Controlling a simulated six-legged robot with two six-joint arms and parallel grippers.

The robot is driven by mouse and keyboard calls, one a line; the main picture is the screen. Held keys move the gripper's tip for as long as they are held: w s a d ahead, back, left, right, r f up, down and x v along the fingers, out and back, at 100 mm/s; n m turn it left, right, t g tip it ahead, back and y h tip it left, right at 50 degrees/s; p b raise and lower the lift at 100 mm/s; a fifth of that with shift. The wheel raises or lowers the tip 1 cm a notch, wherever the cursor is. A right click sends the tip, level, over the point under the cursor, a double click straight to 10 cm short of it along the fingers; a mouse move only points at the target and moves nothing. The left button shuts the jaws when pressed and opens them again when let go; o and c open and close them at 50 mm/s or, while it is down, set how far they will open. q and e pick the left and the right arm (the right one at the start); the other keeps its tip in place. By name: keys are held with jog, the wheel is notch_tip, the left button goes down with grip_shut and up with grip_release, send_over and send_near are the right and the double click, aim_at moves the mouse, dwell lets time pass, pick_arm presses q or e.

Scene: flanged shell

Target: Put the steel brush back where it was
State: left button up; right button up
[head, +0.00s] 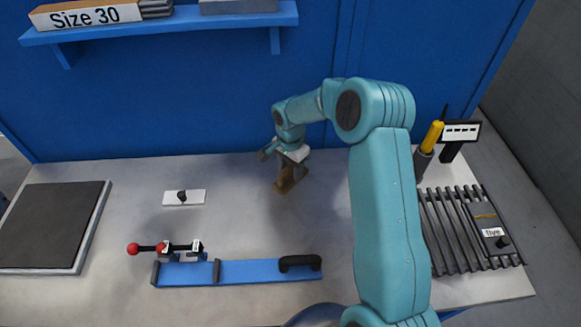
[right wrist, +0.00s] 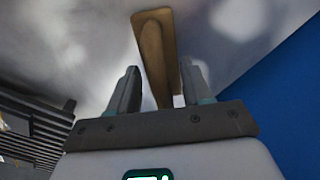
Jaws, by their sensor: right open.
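A brown wooden piece (head: 288,182), which looks like the steel brush, is on the grey bench near the blue back wall. In the right wrist view the brown piece (right wrist: 154,45) is long and narrow, with a wider far end. My right gripper (head: 281,157) is right above it. Its two fingers (right wrist: 161,72) are apart, with the near part of the brown piece between them and a gap on each side. No bristles can be made out. My left gripper is not in view.
A blue rail fixture (head: 245,271) with a red-knobbed rod (head: 133,249) is at the front. At right are a slatted rack (head: 450,235) and a yellow-handled tool (head: 432,136) in a cup. A shelf (head: 180,24) hangs above.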

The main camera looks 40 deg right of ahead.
notch_tip(320, 180, up, 12)
jog(key=b, duration=0.1)
jog(key=shift+r, duration=0.2)
jog(key=shift+f, duration=0.1)
jog(key=shift+s, duration=0.1)
dwell(0.5)
